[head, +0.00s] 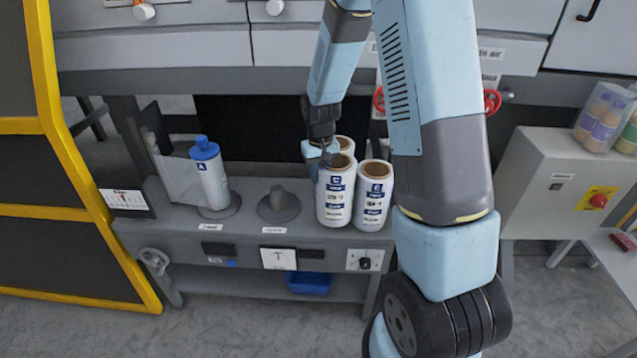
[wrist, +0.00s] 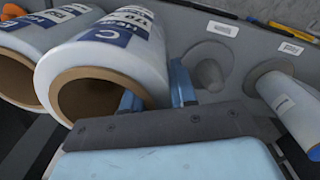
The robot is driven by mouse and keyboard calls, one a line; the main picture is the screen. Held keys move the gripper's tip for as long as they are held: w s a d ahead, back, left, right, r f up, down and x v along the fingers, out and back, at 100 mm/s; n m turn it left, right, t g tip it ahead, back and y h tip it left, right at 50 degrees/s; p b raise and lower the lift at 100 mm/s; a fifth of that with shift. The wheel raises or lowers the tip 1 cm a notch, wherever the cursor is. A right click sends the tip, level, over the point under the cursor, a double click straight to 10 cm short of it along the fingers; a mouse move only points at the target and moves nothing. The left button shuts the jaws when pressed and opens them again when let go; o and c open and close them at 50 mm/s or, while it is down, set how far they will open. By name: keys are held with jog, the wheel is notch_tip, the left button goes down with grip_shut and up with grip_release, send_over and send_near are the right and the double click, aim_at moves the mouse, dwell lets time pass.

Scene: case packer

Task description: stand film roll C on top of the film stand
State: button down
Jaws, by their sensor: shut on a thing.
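Film roll C (head: 335,200), white with a blue label and a brown core, is upright on or just above the grey bench. In the wrist view roll C (wrist: 100,55) shows its open core. My gripper (head: 325,158) is at its top, and in the wrist view my gripper (wrist: 157,92) is shut on its wall, one finger at the core opening and one outside. The film stand, a grey cone on a round base (head: 278,206), stands empty just left of roll C; it also shows in the wrist view (wrist: 208,75).
A second labelled roll (head: 374,200) stands close on the right of roll C, and another roll (head: 347,144) is partly hidden behind. A white cylinder with a blue cap (head: 211,178) stands left of the film stand. Machine panels overhang the back of the bench.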

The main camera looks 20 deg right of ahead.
jog(key=shift+w+f, duration=0.35)
jog(key=shift+f, duration=1.5)
jog(key=c, duration=0.9)
grip_release()
jog(key=shift+f, duration=0.1)
